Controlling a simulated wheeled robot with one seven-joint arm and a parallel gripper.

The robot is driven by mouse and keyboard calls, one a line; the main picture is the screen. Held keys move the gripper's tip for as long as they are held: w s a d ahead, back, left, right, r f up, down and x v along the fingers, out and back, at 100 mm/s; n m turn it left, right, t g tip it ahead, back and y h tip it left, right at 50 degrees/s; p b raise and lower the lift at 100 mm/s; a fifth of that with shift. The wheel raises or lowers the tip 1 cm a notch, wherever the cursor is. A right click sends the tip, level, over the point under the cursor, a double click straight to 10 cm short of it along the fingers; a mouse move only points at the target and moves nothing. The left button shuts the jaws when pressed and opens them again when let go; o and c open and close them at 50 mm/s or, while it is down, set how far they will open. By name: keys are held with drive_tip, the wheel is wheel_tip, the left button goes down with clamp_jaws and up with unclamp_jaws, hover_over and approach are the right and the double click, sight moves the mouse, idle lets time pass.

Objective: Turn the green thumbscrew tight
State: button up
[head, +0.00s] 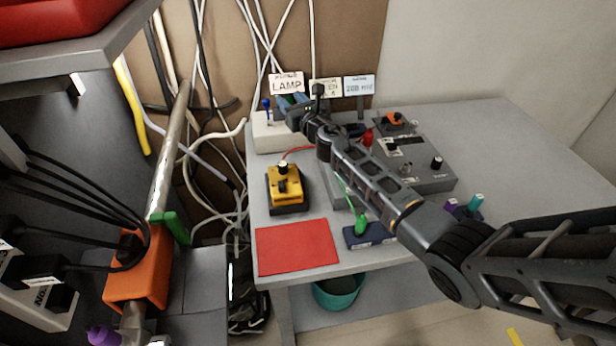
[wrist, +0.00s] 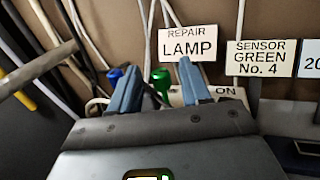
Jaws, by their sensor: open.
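The green thumbscrew (wrist: 161,78) shows in the wrist view between my two blue fingertips, beyond or between them; its lower part is hidden. My gripper (wrist: 157,84) is open, with a finger on each side of it and no clear contact. In the head view my gripper (head: 291,104) is over the white box (head: 272,138) at the back left of the table, and it largely hides the thumbscrew there. A blue thumbscrew (head: 267,105) stands on the same box to the left.
Behind stand the LAMP sign (head: 287,84) and other label cards. A yellow device (head: 283,186), a red mat (head: 297,247), a blue block with a green plug (head: 361,226) and a grey instrument box (head: 425,170) are on the table. The right of the table is clear.

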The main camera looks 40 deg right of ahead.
drive_tip(key=shift+d+n+y, duration=0.1)
drive_tip(key=shift+n+y, duration=0.4)
drive_tip(key=shift+y, duration=0.2)
